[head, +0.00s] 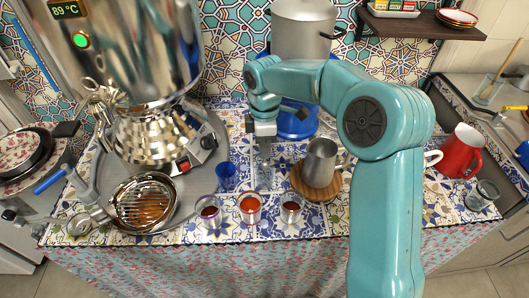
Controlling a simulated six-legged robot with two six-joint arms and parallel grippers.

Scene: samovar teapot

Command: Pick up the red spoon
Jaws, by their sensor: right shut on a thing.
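No red spoon can be made out in the head view. My right gripper (264,142) points down over the tiled counter, behind the row of glasses and left of the metal jug. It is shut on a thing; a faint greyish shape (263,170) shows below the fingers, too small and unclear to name. My right arm comes in from the right and hides part of the counter behind it. My left gripper is not in view.
A large samovar (150,130) stands at the left. Three glasses of dark red tea (249,207) line the front edge beside a blue cup (226,176). A metal jug (320,163) stands on a wooden coaster. A red mug (461,152) and a glass (482,195) are at the right.

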